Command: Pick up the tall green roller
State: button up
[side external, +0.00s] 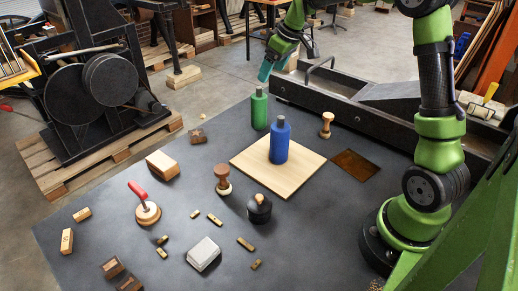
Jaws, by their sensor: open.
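The tall green roller (259,112) is a green cylinder with a short grey knob on top. It stands upright on the dark table mat, just behind the wooden board. My gripper (265,71) hangs from the green arm at the top centre, in the picture just above the green roller's knob. It is open and apart from the roller, with nothing seen in it. The fingers are small here, and how far they are from the roller in depth is hard to tell.
A similar blue roller (279,145) stands on the pale board (301,172), close to the green one. A black press bed (340,101) lies behind to the right. A wooden-handled stamp (326,125) stands right. Several blocks and stamps cover the front left.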

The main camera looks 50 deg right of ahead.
aim_at(261, 97)
jog(key=x, duration=0.9)
jog(key=shift+f, duration=0.15)
jog(key=shift+d+x, duration=0.15)
jog(key=shift+x, duration=1.25)
jog(key=shift+d+x, duration=0.15)
jog(key=shift+x, duration=1.2)
jog(key=c, duration=1.4)
